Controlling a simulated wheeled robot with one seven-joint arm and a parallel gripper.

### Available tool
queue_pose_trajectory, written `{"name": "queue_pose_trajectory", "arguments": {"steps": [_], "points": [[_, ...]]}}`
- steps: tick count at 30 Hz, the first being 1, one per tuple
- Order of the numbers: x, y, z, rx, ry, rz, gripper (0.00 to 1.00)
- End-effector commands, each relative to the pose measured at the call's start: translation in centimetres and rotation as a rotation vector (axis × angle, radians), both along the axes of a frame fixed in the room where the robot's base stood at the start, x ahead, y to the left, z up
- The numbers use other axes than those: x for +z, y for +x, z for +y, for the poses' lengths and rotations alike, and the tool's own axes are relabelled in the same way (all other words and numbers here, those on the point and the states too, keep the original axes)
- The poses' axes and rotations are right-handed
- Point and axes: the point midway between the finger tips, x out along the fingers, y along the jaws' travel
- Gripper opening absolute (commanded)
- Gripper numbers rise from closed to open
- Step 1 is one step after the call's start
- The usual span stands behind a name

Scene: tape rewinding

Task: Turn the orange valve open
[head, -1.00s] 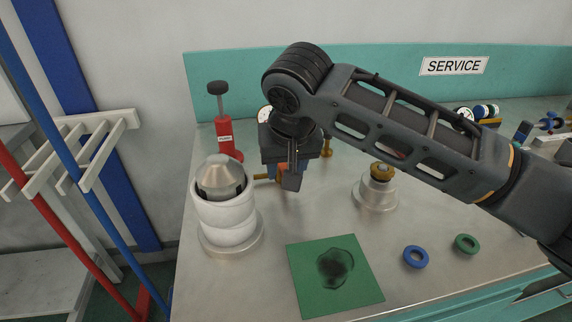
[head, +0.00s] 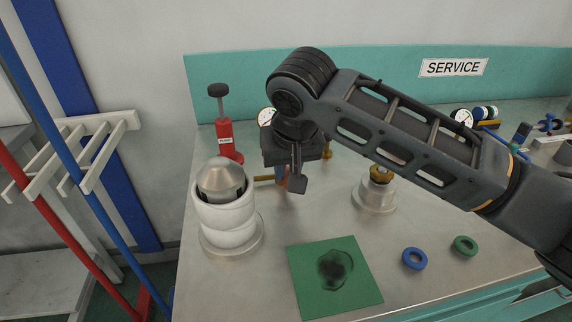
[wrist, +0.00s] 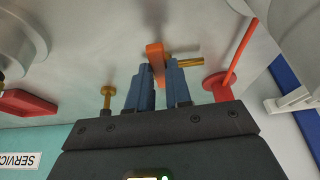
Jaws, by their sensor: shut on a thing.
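The orange valve handle (wrist: 155,58) shows between the two blue fingers of my gripper (wrist: 158,82) in the wrist view. The fingers are closed on the handle, and its far end sticks out past them. A brass pipe (wrist: 187,62) runs sideways beside the handle. In the head view my gripper (head: 288,180) points down at the back left of the bench. Its wrist and fingers hide most of the valve there; the brass pipe (head: 264,178) shows to the left.
A red pump (head: 227,140) stands behind left of my gripper. White rolls (head: 228,222) around a metal cone stand at front left. A brass-topped metal holder (head: 374,194) stands to the right. A stained green mat (head: 357,284), blue ring (head: 415,258) and green ring (head: 465,245) lie in front.

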Motion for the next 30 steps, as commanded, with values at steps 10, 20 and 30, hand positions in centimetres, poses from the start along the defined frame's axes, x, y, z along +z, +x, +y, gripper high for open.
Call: {"name": "queue_pose_trajectory", "arguments": {"steps": [10,20,30], "points": [[0.3,0.3,-1.0,0.231,0.004,0.007,0.00],[0.1,1.3,-1.9,0.545,0.003,0.006,0.00],[0.0,2.5,-2.6,0.869,0.003,0.004,0.00]]}}
